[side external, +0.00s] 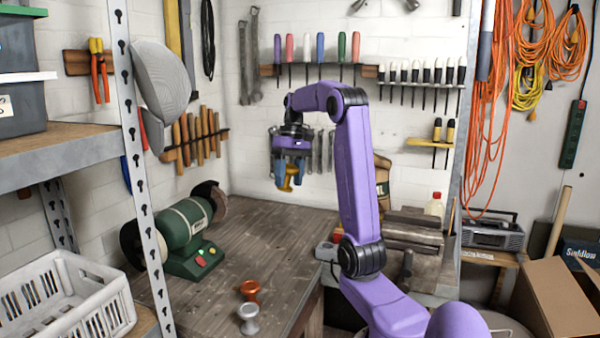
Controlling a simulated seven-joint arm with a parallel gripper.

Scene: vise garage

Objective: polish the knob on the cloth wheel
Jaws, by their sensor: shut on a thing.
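My gripper (289,172) points down and is shut on a brass-yellow knob (287,182), held in the air above the back of the workbench. The fingers hide part of the knob. A green bench grinder (185,232) stands on the bench's left side, well to the left of and below my gripper. It has a wheel at each end: a dark near wheel (130,246), partly behind a shelf post, and a brownish far wheel (217,198). I cannot tell which is cloth. An orange-copper knob (249,290) and a silver knob (248,318) stand near the bench's front.
The wooden workbench (270,235) is clear between the grinder and my arm. A perforated shelf post (142,200) and a white crate (65,300) are at left. A vise (412,235) is at right. Tools hang on the back wall.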

